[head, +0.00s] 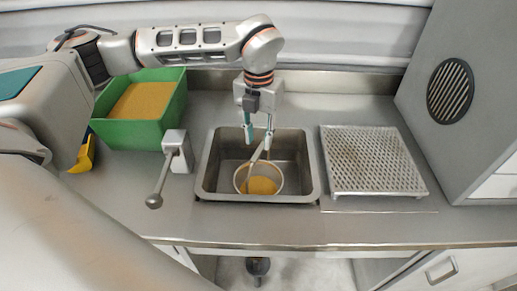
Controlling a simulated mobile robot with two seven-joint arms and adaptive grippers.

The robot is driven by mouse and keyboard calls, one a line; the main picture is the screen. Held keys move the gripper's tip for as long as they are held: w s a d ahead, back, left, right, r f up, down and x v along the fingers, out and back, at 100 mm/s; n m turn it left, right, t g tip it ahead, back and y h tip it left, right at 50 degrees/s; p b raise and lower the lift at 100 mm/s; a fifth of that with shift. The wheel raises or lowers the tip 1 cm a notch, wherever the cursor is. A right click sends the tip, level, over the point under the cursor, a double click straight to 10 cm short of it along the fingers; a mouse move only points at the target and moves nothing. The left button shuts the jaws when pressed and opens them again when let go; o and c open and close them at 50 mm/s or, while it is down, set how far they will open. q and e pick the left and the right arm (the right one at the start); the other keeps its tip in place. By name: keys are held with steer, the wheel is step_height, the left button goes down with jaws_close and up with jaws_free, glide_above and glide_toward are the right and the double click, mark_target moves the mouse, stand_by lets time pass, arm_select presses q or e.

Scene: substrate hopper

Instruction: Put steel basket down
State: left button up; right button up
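The steel basket (241,182), a round metal strainer with yellow grains in it, is inside the sink basin (225,157), towards its front. Its handle (257,155) slants up and to the right. My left gripper (258,140) points down above the basin, at the upper end of the handle. Its two fingers stand apart with a gap between them, so it looks open. The handle's end is close to the right-hand finger; whether they touch cannot be told. Whether the basket rests on the basin floor is hard to tell. My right gripper is not in view.
A green bin (130,131) of yellow grains stands left of the basin. A metal lever with a ball end (154,201) sticks out beside the basin. A perforated drain tray (372,162) lies to the right. A grey cabinet (425,100) closes the right side.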

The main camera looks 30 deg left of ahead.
arm_select(q)
step_height(320, 180, up, 6)
steer(key=shift+f, duration=0.1)
steer(key=shift+s, duration=0.1)
stand_by(0.6)
